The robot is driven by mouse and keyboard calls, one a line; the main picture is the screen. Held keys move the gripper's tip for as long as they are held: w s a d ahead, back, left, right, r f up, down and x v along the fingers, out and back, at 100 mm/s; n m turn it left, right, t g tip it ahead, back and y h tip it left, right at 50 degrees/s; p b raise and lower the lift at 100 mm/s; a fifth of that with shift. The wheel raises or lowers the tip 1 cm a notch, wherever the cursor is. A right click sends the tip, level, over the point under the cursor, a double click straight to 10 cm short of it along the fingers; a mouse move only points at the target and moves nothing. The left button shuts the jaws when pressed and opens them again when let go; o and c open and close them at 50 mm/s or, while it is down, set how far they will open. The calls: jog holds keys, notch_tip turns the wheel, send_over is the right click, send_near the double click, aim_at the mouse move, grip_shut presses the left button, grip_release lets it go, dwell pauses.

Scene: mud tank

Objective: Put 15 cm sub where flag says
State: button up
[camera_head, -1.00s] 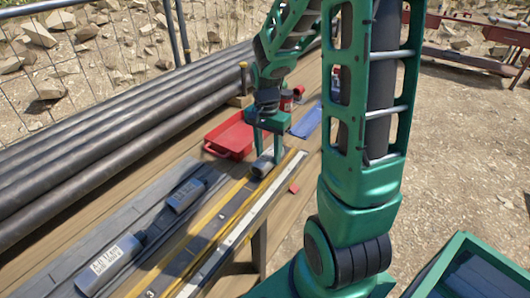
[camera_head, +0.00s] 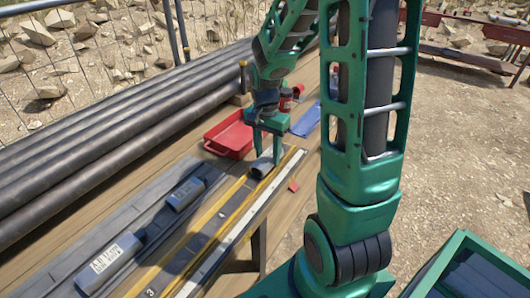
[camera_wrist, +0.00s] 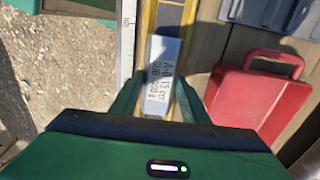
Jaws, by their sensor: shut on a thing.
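My gripper (camera_head: 268,150) reaches down over the bench and is shut on a short grey sub (camera_head: 261,167). In the wrist view the sub (camera_wrist: 160,86) lies between the two green fingers (camera_wrist: 157,100), and its printed label seems to read "A-0 15 cm SUB". The sub is over the yellow-edged dark strip (camera_head: 207,228); I cannot tell if it touches it. A small red tag (camera_head: 293,187) lies at the bench's right edge. I cannot make out a flag with writing.
A labelled grey sub (camera_head: 108,265) and a smaller grey one (camera_head: 186,194) lie at the left. A white ruled strip (camera_head: 236,229) runs along the bench edge. A red tray (camera_head: 231,136), blue cloth (camera_head: 306,120) and red can (camera_head: 286,100) stand behind. Long dark pipes (camera_head: 110,130) line the back.

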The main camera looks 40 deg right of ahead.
jog(key=o, duration=1.7)
jog(key=shift+r, duration=3.5)
jog(key=s+r+n, duration=0.1)
jog(key=s+n, duration=0.1)
jog(key=s, duration=0.5)
jog(key=s+r+n, duration=0.2)
jog(key=s+n, duration=0.1)
jog(key=s, duration=0.3)
jog(key=s+r+n, duration=0.1)
jog(key=s+n, duration=0.1)
jog(key=s, duration=0.5)
jog(key=shift+s+r+n+t, duration=0.2)
jog(key=shift+s+n+t, duration=0.1)
